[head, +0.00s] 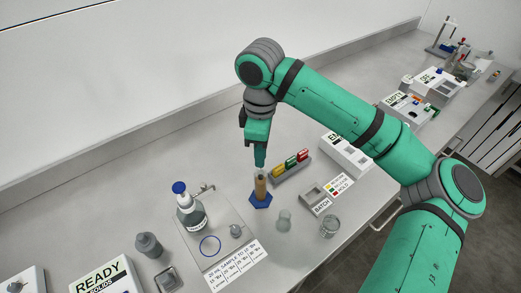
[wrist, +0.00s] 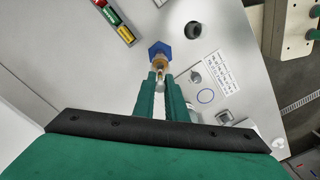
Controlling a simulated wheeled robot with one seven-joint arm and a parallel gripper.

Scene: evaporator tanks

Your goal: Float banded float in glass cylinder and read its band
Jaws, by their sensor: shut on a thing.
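The glass cylinder (head: 260,188) stands upright on its blue hexagonal base and holds amber-brown liquid. It also shows in the wrist view (wrist: 159,61), with its blue base (wrist: 160,48) beyond it. My gripper (head: 260,164) points down right above the cylinder's mouth. In the wrist view my gripper (wrist: 160,77) is shut on a slim pale thing, seemingly the banded float (wrist: 160,84), in line with the cylinder. The float's lower part is hidden, so I cannot tell how far it is inside the cylinder. Its band cannot be read.
A rack with yellow, green and red tags (head: 290,166) stands behind right. A blue-capped bottle (head: 190,212) stands left, near a printed card (head: 238,266). The front middle bench is fairly clear.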

